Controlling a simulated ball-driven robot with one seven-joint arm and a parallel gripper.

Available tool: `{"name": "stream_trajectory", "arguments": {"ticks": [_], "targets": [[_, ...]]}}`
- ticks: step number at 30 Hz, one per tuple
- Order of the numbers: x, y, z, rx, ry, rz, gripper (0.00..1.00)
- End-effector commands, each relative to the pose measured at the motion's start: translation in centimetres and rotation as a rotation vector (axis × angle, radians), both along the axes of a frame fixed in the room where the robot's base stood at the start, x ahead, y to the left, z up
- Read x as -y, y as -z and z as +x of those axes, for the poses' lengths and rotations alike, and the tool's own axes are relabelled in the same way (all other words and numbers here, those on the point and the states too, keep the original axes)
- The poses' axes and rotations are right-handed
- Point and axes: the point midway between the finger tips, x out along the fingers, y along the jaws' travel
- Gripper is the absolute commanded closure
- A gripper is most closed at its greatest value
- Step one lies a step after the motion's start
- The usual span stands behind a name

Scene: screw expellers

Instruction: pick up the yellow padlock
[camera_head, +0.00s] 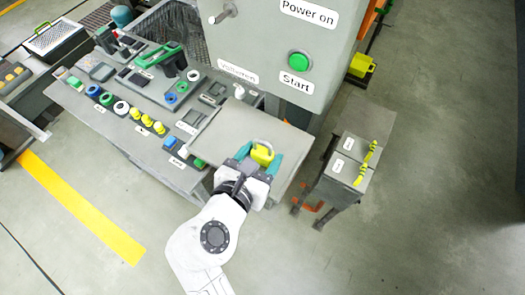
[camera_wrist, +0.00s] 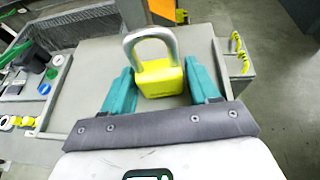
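The yellow padlock (camera_head: 262,155) with a grey metal shackle lies on the bare grey tabletop (camera_head: 232,128) at the right end of the bench. It also shows in the wrist view (camera_wrist: 158,78), with the shackle pointing away from my gripper. My gripper (camera_head: 262,160) is open, with its two teal fingers on either side of the padlock body. In the wrist view the gripper (camera_wrist: 164,88) shows a gap beside the left finger and a narrower one beside the right finger. I cannot tell how high the fingertips are above the tabletop.
A grey cabinet (camera_head: 290,40) with a green Start button (camera_head: 299,61) stands behind the tabletop. A control panel (camera_head: 140,100) with several knobs and switches lies to the left. A low grey stand (camera_head: 352,150) with yellow handles is at the right. Open floor (camera_head: 440,200) lies beyond it.

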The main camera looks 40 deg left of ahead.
Motion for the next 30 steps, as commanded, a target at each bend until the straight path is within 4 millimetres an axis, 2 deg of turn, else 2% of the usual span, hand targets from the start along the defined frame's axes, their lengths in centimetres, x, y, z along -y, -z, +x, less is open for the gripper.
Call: {"name": "stream_trajectory", "arguments": {"ticks": [1, 12, 23, 30], "targets": [[0.0, 0.0, 0.0, 0.0, 0.0, 0.0, 0.45], [0.0, 0.0, 0.0, 0.001, 0.0, 0.0, 0.8], [0.0, -0.6, 0.0, 0.001, 0.0, 0.001, 0.8], [0.0, -3.7, -0.2, 0.003, -0.001, 0.005, 0.8]]}}
